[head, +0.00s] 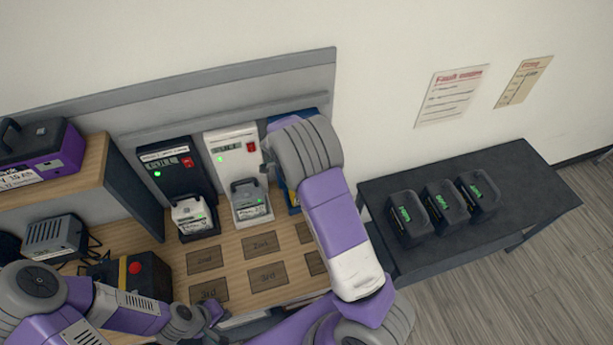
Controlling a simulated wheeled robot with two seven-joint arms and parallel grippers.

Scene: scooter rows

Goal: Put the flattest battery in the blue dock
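A black dock (166,158) holds a white battery (191,216). A white dock (232,147) holds a grey battery (252,204). The blue dock (291,116) stands right of them, mostly covered by my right arm, so what it holds is hidden. Three dark batteries with green displays, left (405,216), middle (440,205) and right (477,193), stand on the side table; their charge is too small to read. My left gripper (212,314) is low over the bench's front edge; its fingers are unclear. My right gripper is largely hidden behind its arm at the blue dock.
The dark side table (530,201) has free room on its right. Labelled plates (268,277) lie on the wooden bench before the docks. A purple case (42,155) sits on a raised shelf at left, above a grey device (55,237) and a red-button box (133,267).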

